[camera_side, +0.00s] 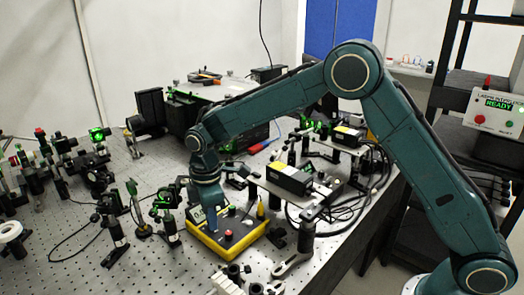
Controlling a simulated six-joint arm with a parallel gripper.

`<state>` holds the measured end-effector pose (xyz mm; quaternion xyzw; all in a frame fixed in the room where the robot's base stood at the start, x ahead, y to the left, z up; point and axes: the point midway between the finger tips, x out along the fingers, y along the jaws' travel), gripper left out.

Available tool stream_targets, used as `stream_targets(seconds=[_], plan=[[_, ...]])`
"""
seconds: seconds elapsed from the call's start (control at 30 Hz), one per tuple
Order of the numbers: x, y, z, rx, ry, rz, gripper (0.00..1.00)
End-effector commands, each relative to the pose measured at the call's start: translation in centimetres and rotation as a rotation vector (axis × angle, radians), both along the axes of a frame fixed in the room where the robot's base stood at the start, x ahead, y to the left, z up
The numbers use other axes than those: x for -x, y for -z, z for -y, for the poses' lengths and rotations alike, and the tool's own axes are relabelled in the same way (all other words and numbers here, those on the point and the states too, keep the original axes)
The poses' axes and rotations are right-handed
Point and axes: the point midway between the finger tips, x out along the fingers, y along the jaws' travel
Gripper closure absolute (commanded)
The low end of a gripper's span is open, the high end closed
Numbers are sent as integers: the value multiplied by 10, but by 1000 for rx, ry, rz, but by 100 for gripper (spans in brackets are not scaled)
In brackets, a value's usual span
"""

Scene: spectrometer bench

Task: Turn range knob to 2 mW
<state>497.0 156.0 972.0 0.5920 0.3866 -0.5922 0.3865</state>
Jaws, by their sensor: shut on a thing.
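A yellow and black power meter (243,240) lies on the perforated bench, with a lit display (198,215) at its left end and a red button (229,234) on its face. My gripper (211,226) points down onto the meter's face, between the display and the red button. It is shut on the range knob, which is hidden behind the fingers. The knob's pointer and its scale marks cannot be read in this view.
Optical posts (167,215) stand close to the meter's left. A black laser box (288,179) and cables are to its right. A fork clamp (292,262) lies at the front right. Bare bench (150,270) shows at the front left.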

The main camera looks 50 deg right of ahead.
Motion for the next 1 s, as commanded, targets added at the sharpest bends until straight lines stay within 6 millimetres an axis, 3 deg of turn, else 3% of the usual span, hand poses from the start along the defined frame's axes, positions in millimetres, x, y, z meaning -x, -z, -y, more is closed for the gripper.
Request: stream_targets(seconds=[0.07, 0.1, 0.2, 0.67, 1.0], plan=[[0, -1, 0, -1, 1, 3, 100], [0, -1, 0, -1, 1, 3, 78], [0, -1, 0, 0, 1, 2, 61], [-1, -6, 0, 0, 2, 2, 61], [-1, -46, 0, -1, 2, 5, 61]])
